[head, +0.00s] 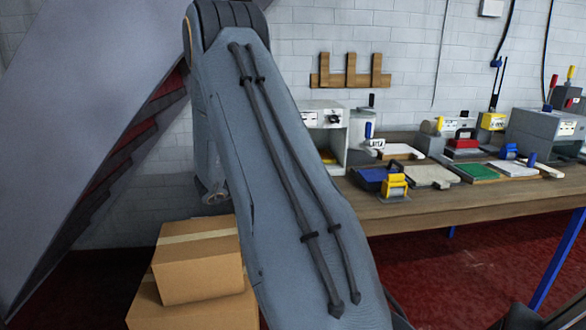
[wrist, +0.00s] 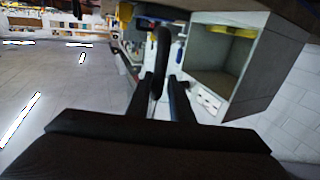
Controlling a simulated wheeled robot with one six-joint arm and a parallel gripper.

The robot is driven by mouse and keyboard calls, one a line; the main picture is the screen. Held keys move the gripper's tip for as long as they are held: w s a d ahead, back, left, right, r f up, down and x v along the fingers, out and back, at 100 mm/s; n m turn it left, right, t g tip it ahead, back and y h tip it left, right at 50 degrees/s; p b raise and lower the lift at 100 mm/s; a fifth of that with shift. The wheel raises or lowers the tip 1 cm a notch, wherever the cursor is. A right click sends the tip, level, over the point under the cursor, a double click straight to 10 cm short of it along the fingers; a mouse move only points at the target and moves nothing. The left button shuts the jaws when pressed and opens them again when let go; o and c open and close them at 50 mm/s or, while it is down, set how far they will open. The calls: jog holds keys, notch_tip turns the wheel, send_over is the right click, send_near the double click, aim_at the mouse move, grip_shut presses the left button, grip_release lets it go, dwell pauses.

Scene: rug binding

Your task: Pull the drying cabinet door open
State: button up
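The drying cabinet (head: 321,106) is a small white box at the left end of the bench, partly hidden behind my arm. Its front is open to view, with something yellow inside. In the wrist view the cabinet (wrist: 262,72) appears upside down at the right, its interior visible. A black bar, apparently the door handle (wrist: 162,48), stands between the two fingers of my gripper (wrist: 161,80), which look closed on it. The door itself is seen nearly edge-on there and is hard to make out. In the head view my arm hides the gripper.
The wooden bench (head: 430,208) carries clamps, pads, a green board (head: 476,172) and a yellow-handled roller (head: 395,186) right of the cabinet. Cardboard boxes (head: 198,268) are stacked on the floor at the left. A wooden rack (head: 350,80) hangs on the wall.

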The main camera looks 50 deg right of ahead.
jog(key=shift+o, duration=1.4)
jog(key=b+v, duration=0.1)
jog(key=v, duration=0.6)
jog(key=shift+a+b, duration=0.35)
jog(key=shift+a, duration=0.05)
jog(key=shift+w, duration=0.15)
